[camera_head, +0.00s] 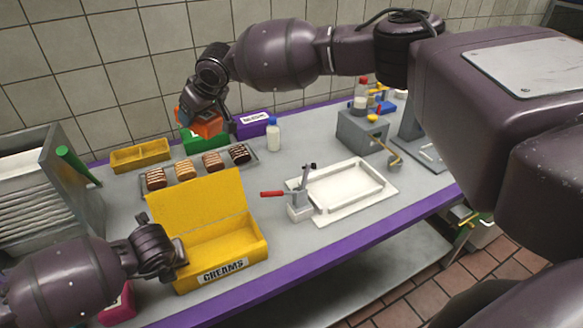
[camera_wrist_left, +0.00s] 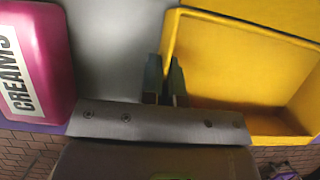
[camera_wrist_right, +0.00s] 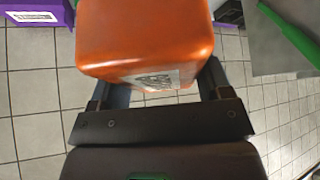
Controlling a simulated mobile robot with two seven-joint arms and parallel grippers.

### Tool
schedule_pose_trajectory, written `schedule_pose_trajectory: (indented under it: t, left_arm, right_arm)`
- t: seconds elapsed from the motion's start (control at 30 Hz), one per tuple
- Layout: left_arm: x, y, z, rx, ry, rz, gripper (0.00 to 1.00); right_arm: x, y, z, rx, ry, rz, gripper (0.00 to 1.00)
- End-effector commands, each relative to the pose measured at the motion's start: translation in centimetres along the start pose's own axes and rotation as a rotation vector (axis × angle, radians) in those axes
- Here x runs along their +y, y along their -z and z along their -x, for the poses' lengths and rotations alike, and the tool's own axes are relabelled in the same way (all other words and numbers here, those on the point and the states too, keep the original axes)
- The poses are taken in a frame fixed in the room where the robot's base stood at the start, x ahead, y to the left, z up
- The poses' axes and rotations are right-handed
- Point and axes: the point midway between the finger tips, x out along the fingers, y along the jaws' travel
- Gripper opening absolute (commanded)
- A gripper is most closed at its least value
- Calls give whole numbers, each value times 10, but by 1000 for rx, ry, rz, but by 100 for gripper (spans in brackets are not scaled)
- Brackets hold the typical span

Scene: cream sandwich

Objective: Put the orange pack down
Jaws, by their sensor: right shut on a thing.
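The orange pack (camera_head: 207,124) has a white label and hangs in the air over the back of the table. My right gripper (camera_head: 199,103) is shut on it. In the right wrist view the orange pack (camera_wrist_right: 146,45) sits between the two fingers (camera_wrist_right: 160,92), seen from above with tiled floor or wall behind.
A green pack (camera_head: 205,142) and a purple pack (camera_head: 253,125) stand at the back below the orange one. Several chocolate-topped pieces lie on a tray (camera_head: 262,158).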

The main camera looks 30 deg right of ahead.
Motion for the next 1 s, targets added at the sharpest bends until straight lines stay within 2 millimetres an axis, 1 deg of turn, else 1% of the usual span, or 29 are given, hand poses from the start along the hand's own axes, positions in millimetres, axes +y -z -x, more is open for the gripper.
schedule_pose_trajectory:
  t: [0.1, 0.33, 0.77, 0.8, 1.0]
  left_arm:
    - [0, 0, 0, 0, 0, 0, 0]
    - [0, 0, 0, 0, 0, 0, 0]
    - [0, 0, 0, 0, 0, 0, 0]
    - [0, 0, 0, 0, 0, 0, 0]
    - [0, 0, 0, 0, 0, 0, 0]
  right_arm:
    - [7, -2, -12, -7, -13, -9, 43]
    - [27, -7, -28, -24, -34, -39, 43]
    - [70, -12, -38, -46, -74, -102, 43]
    - [77, -17, -43, -52, -88, -121, 43]
    - [83, -37, -60, -60, -133, -190, 43]
